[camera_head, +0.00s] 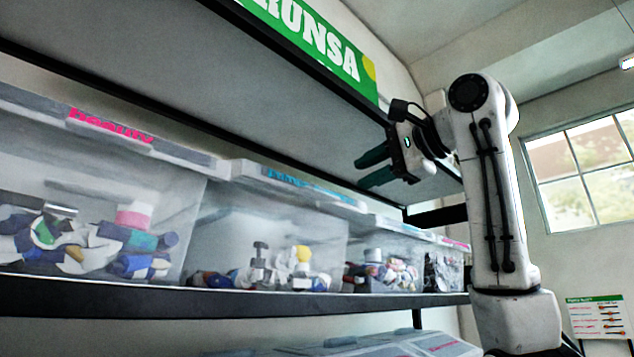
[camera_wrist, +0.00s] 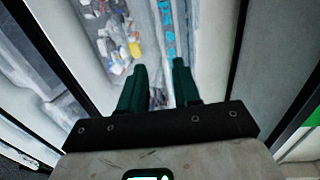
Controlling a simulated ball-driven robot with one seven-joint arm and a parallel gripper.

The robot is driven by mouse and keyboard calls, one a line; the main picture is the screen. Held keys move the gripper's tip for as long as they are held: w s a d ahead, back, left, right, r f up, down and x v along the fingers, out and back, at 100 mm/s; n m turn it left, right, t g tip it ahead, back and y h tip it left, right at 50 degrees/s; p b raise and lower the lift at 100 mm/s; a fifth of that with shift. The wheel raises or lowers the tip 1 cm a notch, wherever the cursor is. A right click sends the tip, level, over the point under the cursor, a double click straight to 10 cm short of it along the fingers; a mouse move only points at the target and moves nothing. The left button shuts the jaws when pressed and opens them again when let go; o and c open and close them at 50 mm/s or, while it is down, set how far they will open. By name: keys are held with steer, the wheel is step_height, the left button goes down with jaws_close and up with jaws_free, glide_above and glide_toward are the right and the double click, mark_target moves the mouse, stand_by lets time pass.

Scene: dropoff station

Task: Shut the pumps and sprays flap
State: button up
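A clear bin with blue lettering on its front rim stands second from left on the shelf in the head view. I take it for the pumps and sprays bin (camera_head: 285,232); pump tops and a yellow cap show through its wall. The lettering is too blurred to read fully. Its flap (camera_head: 300,188) shows as a pale edge along the top; I cannot tell how far open it is. In the wrist view a blue-lettered strip (camera_wrist: 167,30) lies beyond the fingers. My gripper (camera_head: 368,168) is open and empty, above and right of that bin, apart from it.
A pink-lettered bin (camera_head: 85,195) stands to the left, and more bins (camera_head: 385,262) stand to the right. An upper shelf (camera_head: 230,90) with a dark front rail overhangs them. Lidded bins (camera_head: 440,346) sit below.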

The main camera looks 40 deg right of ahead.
mark_target(325, 193)
steer(key=w+p, duration=0.1)
steer(key=w, duration=0.2)
steer(key=w+p, duration=0.1)
steer(key=w, duration=0.2)
steer(key=w+f+p, duration=0.1)
steer(key=w, duration=0.3)
steer(key=shift+w+a+f+p, duration=0.1)
steer(key=shift+p, duration=0.25)
jaws_close()
stand_by(0.9)
